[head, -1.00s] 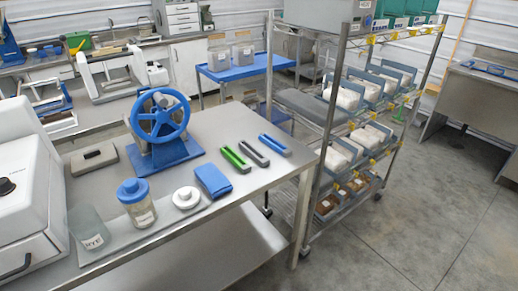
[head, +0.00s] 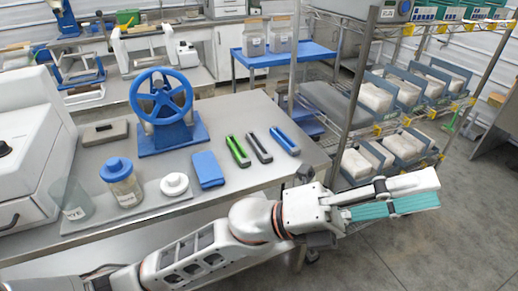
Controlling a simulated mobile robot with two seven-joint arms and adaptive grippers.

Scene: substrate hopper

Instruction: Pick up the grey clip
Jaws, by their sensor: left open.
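The grey clip (head: 259,148) lies flat on the steel table in the head view, between a green clip (head: 238,151) on its left and a blue clip (head: 285,141) on its right. It is dark grey, long and narrow, and fully visible. My left gripper (head: 426,194) is open and empty, past the table's right edge, to the right of the clip and nearer to me. Its fingers point right, away from the clip, and teal pads show on it. My right gripper is not in view.
The steel table (head: 235,108) also holds a blue handwheel device (head: 162,100), a blue cloth-like block (head: 208,169), a white round lid (head: 174,184) and a blue-capped jar (head: 121,181). A wire shelf rack (head: 352,105) with bins stands close beyond the table's right end.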

